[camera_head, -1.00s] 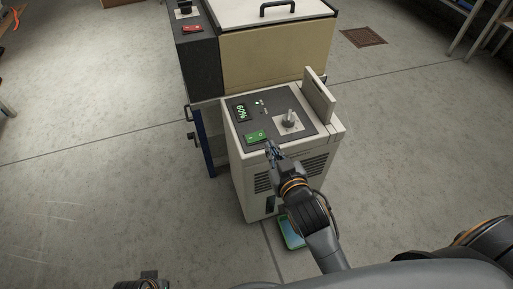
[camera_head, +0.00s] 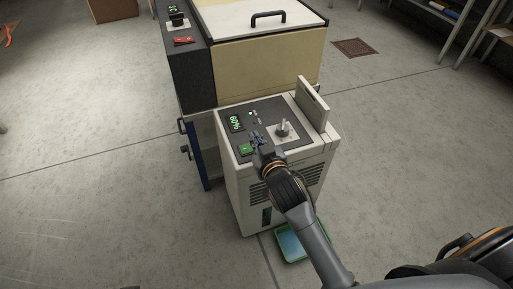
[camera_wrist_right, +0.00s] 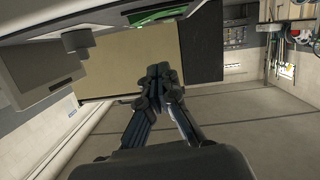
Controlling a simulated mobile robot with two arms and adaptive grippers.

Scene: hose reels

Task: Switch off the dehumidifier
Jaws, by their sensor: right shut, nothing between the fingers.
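The dehumidifier (camera_head: 247,190) is a cream box with a dark top panel. The panel bears a lit green display (camera_head: 235,123) that seems to read 60%, a green switch (camera_head: 245,149) and a grey lever or knob (camera_head: 283,128). My right gripper (camera_head: 257,140) is shut and empty over the panel, just right of the green switch and partly covering it. I cannot tell whether it touches. In the right wrist view, the shut fingers (camera_wrist_right: 160,73) point toward the machine, with a green surface (camera_wrist_right: 155,15) above them. My left gripper is out of view.
A larger machine with a tan front (camera_head: 265,70) and a red switch (camera_head: 184,41) stands behind the dehumidifier. A green-rimmed tray (camera_head: 291,247) lies on the floor at its front right. Open concrete floor lies on both sides.

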